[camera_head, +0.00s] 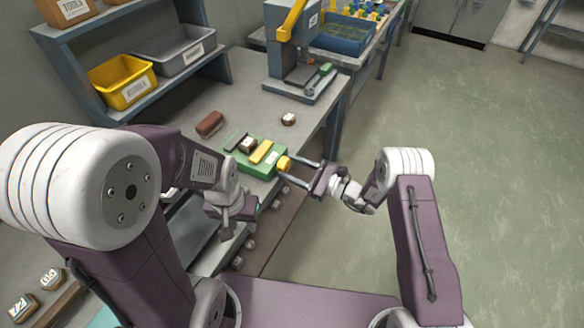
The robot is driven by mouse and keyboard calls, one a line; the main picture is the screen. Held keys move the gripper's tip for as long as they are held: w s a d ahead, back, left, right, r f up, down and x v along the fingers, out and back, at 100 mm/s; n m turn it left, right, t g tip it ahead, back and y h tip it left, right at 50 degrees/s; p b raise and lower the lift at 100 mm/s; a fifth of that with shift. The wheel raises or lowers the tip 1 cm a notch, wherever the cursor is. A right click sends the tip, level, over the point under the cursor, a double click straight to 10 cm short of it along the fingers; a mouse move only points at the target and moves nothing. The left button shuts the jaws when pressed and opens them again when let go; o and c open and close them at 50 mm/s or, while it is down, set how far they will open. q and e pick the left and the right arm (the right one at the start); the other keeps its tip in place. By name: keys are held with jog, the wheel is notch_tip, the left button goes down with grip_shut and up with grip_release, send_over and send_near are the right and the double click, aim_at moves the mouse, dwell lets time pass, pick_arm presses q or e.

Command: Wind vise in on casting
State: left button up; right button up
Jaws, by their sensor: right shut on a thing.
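The green vise (257,168) sits on the grey workbench near its front edge. It has a dark bar at its left, a yellow jaw (262,151) and a round yellow knob (284,163) at its right end. A small brown casting with a pale label (247,145) sits between the dark bar and the yellow jaw; whether both touch it is too small to tell. My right gripper (289,169) reaches in from the right, its two fingers shut on the yellow knob. My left gripper (226,232) hangs in front of the bench, left of the vise; its fingertips are unclear.
A reddish-brown block (209,124) and a small labelled part (288,119) lie on the bench. A press (300,75) stands behind. Shelves with a yellow bin (122,82) and a grey bin (175,52) are at the left. The floor at the right is clear.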

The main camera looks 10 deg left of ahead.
jog(key=m, duration=0.3)
jog(key=shift+w+m, duration=0.1)
jog(key=shift+m, duration=1.7)
jog(key=o, duration=1.4)
jog(key=shift+c, duration=0.2)
jog(key=shift+d, duration=0.15)
